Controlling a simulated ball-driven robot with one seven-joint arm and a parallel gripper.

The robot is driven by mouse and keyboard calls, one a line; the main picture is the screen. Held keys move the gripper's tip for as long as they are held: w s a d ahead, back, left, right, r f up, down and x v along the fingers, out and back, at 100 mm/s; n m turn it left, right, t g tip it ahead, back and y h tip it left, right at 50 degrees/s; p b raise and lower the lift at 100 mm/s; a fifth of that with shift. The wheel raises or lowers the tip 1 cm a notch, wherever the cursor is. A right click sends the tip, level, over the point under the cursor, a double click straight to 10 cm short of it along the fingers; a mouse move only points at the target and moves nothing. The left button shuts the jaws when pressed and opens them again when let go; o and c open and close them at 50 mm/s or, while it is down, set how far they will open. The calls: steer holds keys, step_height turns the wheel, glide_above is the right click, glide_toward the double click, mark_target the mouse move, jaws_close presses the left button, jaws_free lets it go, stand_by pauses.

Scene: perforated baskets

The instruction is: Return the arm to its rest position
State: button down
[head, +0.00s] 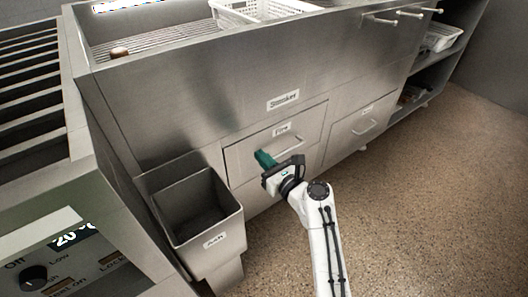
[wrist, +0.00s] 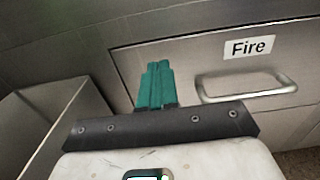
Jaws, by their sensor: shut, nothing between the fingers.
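My gripper (head: 264,159) is shut, with its green fingers together and nothing between them. In the head view it is in front of the metal drawer labelled "Fire" (head: 240,157), left of that drawer's handle (head: 288,145). In the wrist view the green fingers of my gripper (wrist: 156,68) point toward the drawer front (wrist: 195,45), with the handle (wrist: 245,88) to their right. The gap between fingertips and drawer is hard to judge. My white arm reaches up from the bottom of the head view.
An open metal bin labelled "Ash" (head: 236,222) stands left of my gripper. A steel counter (head: 180,90) holds a white perforated basket (head: 235,14) and a small brown object (head: 119,53). A second drawer (head: 340,133) is to the right. The speckled floor at right is clear.

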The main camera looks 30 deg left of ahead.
steer(key=s+d+f+n+g+h+p, duration=0.1)
steer(key=s+d+f+n+h, duration=0.3)
steer(key=d, duration=0.7)
steer(key=s+d+f+n+g+h+p, duration=0.1)
steer(key=s+d+f+n, duration=0.4)
steer(key=d, duration=0.5)
steer(key=s+d+f+n+h+p, duration=0.1)
steer(key=s+d+f+n+h, duration=0.3)
steer(key=d, duration=0.7)
steer(key=s+d+r+n+g+h, duration=0.2)
steer(key=s+d+n+h, duration=0.45)
steer(key=s+d, duration=1.15)
steer(key=s+d+r+n+g+h+p, duration=0.1)
steer(key=s+d+r+n+h, duration=0.15)
steer(key=s+d, duration=0.4)
step_height(320, 180, up, 27)
steer(key=w+d+p, duration=0.1)
steer(key=w+p, duration=0.1)
steer(key=p, duration=2.4)
steer(key=shift+y, duration=0.4)
